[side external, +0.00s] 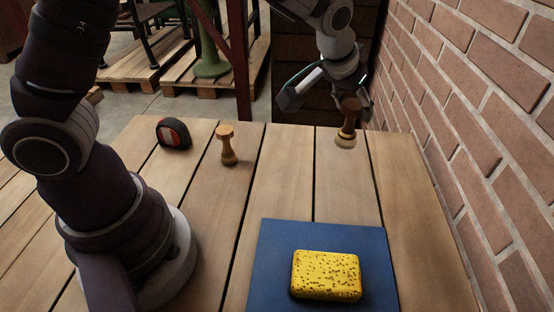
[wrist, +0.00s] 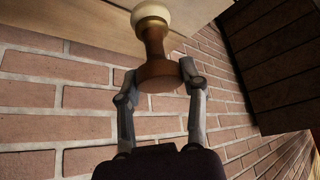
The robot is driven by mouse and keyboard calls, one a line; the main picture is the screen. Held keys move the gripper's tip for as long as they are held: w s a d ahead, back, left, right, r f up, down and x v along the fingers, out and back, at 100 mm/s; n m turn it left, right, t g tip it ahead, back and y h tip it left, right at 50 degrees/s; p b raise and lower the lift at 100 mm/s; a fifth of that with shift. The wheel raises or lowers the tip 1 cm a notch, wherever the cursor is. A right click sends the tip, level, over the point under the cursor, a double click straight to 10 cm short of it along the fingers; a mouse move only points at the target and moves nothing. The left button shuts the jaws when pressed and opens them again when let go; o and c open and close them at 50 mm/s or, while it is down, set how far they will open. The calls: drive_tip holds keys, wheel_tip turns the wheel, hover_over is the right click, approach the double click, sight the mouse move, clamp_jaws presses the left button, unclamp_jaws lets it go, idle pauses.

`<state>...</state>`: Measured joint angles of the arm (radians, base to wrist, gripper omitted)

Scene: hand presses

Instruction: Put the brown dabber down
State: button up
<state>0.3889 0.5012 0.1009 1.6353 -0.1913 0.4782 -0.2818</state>
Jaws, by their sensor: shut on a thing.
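The brown dabber (side external: 348,122) is dark brown with a pale round pad at its lower end. It is near the far right of the table, close to the brick wall. My gripper (side external: 347,97) is shut on its upper part. In the wrist view, the fingers (wrist: 158,80) hold the dabber's brown end (wrist: 160,76) from both sides, and its pale pad (wrist: 151,13) points away from me. The dabber looks roughly upright; I cannot tell whether its pad touches the table.
A lighter wooden dabber (side external: 228,147) stands on the table (side external: 285,185) to the left. A black and red tape measure (side external: 174,133) lies farther left. A yellow sponge (side external: 326,275) rests on a blue mat (side external: 284,236) in front. A brick wall (side external: 480,110) bounds the right side.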

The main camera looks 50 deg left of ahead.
drive_tip(key=s+a+f+n+y, duration=0.15)
drive_tip(key=a+n, duration=0.25)
drive_tip(key=a, duration=0.4)
drive_tip(key=shift+y, duration=0.35)
wheel_tip(320, 180, down, 7)
drive_tip(key=shift+a+f, duration=0.1)
drive_tip(key=shift+f, duration=0.1)
drive_tip(key=shift+f, duration=0.1)
drive_tip(key=o, duration=1.2)
drive_tip(key=shift+o, duration=0.2)
